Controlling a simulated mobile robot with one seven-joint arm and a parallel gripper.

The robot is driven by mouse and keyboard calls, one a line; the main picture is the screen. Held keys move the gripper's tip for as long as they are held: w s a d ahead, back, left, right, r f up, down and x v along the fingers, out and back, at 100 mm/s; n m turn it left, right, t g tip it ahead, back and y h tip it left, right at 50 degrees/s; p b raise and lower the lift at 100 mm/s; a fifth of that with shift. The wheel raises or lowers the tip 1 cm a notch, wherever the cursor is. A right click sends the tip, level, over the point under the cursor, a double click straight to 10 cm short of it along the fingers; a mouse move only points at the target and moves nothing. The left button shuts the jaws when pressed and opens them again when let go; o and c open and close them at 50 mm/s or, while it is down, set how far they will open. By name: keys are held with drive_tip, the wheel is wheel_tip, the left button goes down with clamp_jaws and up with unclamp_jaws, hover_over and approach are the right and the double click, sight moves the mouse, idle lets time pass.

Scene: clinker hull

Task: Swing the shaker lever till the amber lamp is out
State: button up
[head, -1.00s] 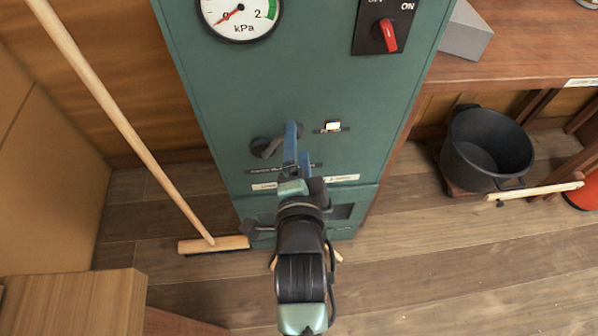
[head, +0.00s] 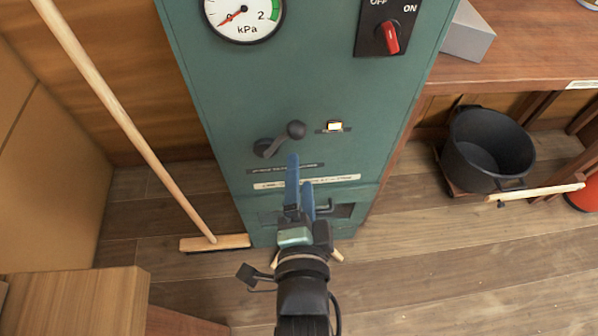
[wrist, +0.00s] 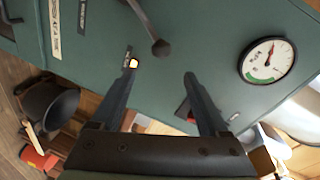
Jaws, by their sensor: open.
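The amber lamp (head: 334,127) is a small lit window to the right of the lever; the lamp (wrist: 134,62) also glows in the wrist view beside one fingertip.
A kPa gauge (head: 244,12) with its needle near 0 and a red OFF/ON switch (head: 392,38) sit higher on the cabinet (head: 300,80). A broom (head: 150,155) leans at the left. A black bucket (head: 487,150) stands at the right under a wooden bench (head: 520,65).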

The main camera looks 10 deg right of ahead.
drive_tip(key=shift+c, duration=0.9)
drive_tip(key=shift+d+f, duration=0.2)
drive_tip(key=shift+f, duration=0.15)
drive_tip(key=shift+c, duration=1.4)
drive_tip(key=d+f+m+b, duration=0.1)
drive_tip(key=d+f+m+y+b, duration=0.1)
drive_tip(key=f, duration=0.1)
drive_tip(key=d+f+m+b, duration=0.1)
drive_tip(key=f+b, duration=0.1)
drive_tip(key=shift+f, duration=0.2)
clamp_jaws()
drive_tip(key=s+d+m+t+y+b, duration=0.1)
drive_tip(key=d+m+t+y+b, duration=0.1)
drive_tip(key=d+m+b, duration=0.25)
drive_tip(key=w+a+r+p, duration=0.2)
drive_tip(key=w+a+p, duration=0.1)
drive_tip(key=w, duration=0.7)
drive_tip(key=shift+w+a+r, duration=0.15)
drive_tip(key=shift+w+a, duration=0.05)
drive_tip(key=shift+a, duration=0.3)
